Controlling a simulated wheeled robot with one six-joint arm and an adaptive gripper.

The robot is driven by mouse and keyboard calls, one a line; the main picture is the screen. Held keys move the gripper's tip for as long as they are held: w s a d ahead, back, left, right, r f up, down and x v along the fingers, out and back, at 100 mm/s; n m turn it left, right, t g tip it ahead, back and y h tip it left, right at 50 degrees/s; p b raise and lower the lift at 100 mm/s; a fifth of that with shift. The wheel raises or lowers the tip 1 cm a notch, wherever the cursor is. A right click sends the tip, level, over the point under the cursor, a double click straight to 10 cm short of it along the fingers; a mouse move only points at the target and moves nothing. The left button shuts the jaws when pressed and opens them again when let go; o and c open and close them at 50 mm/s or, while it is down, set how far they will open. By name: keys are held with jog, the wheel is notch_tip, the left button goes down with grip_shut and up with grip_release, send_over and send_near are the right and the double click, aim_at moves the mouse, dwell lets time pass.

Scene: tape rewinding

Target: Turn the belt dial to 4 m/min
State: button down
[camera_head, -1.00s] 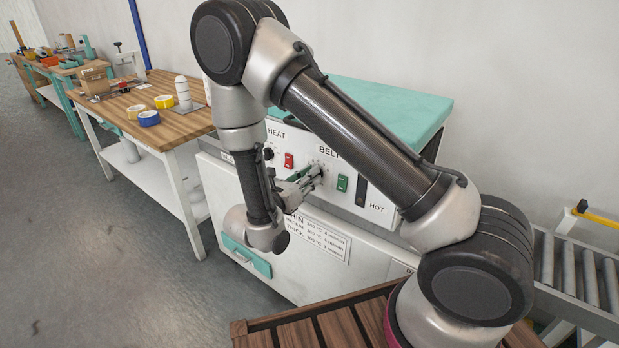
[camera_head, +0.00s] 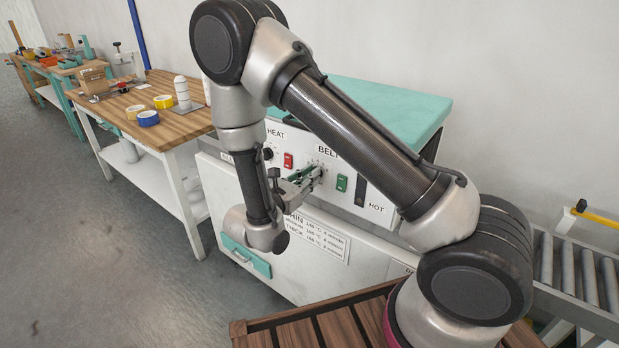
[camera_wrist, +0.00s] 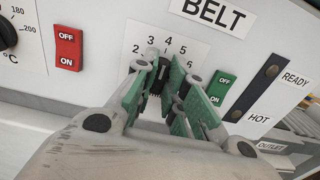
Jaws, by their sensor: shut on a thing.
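The black belt dial (camera_wrist: 159,80) is on the white panel under the BELT label (camera_wrist: 214,10), inside a printed scale with 2, 3, 4, 5 and 6 visible. My gripper (camera_wrist: 160,86) has its green-padded fingers shut on the dial from both sides. The dial's top lies just below the 4, but I cannot clearly tell where its pointer is. In the head view my gripper (camera_head: 313,176) reaches the panel below the BELT label, and it hides the dial.
A red OFF/ON switch (camera_wrist: 66,49) is left of the dial and a green one (camera_wrist: 220,87) is close on the right. A black strip marked READY and HOT (camera_wrist: 256,86) is farther right. A wooden table (camera_head: 178,128) with tape rolls stands left of the machine.

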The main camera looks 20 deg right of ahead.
jog(key=c, duration=1.5)
grip_release()
jog(key=shift+o, duration=0.2)
jog(key=v, duration=1.2)
